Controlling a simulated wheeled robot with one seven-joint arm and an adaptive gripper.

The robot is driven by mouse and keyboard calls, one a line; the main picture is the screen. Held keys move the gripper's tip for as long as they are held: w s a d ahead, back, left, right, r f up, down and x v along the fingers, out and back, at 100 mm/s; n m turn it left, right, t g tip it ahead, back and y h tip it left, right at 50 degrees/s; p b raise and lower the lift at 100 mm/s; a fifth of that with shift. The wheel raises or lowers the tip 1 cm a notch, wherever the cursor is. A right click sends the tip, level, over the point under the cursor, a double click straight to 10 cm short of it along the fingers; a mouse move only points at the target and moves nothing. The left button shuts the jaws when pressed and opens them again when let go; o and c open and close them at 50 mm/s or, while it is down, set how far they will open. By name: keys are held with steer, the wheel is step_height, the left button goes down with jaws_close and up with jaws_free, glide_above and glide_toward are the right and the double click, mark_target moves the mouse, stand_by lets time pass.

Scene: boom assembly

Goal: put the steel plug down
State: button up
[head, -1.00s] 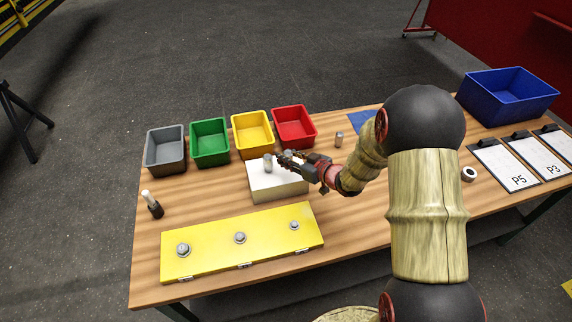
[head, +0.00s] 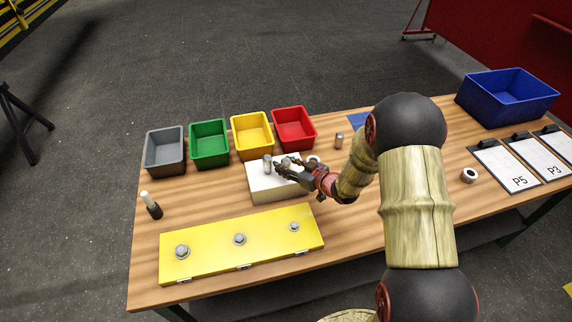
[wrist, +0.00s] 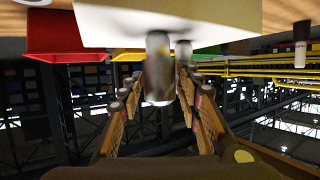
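The white block (head: 262,187) stands mid-table. Two grey metal plugs stand upright on it, one at the left (head: 268,163) and one closer to my gripper (head: 287,162). I cannot tell which is the task's plug. My gripper (head: 284,171) is low over the block, pointing left. In the wrist view, which is upside down, the nearer plug (wrist: 158,68) stands in line with the gap between the spread fingers (wrist: 158,85). Gaps show on both sides of it. The other plug (wrist: 184,50) is just beyond. Both bases meet the white block (wrist: 110,25).
Grey, green, yellow and red bins (head: 294,130) line the back. A yellow plate with bolts (head: 200,252) lies in front. A bottle (head: 152,205) stands left. Another metal cylinder (head: 339,140) stands right of the red bin. A blue bin (head: 507,98) and clipboards are far right.

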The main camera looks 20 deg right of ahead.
steer(key=shift+o, duration=1)
steer(key=shift+r, duration=0.2)
steer(key=p+v, duration=0.1)
steer(key=v, duration=1.1)
steer(key=s+d+r+m+g+h, duration=0.1)
steer(key=s+d+r+m+h, duration=0.2)
steer(key=r, duration=0.5)
steer(key=d+r+g+h, duration=0.1)
steer(key=d+r+h, duration=0.2)
steer(key=r+h, duration=0.35)
steer(key=s+a+r+m+g+y, duration=0.1)
steer(key=s+a+r, duration=0.1)
steer(key=s, duration=0.6)
steer(key=s+a+r+g+y, duration=0.1)
steer(key=s+a+r+g, duration=0.1)
steer(key=s+a, duration=0.3)
steer(key=s+a+r+m+g+y, duration=0.1)
steer(key=s+a+r, duration=0.2)
steer(key=s, duration=0.9)
steer(key=shift+a+m+g, duration=0.3)
steer(key=shift+a+g, duration=0.1)
steer(key=shift+a, duration=0.15)
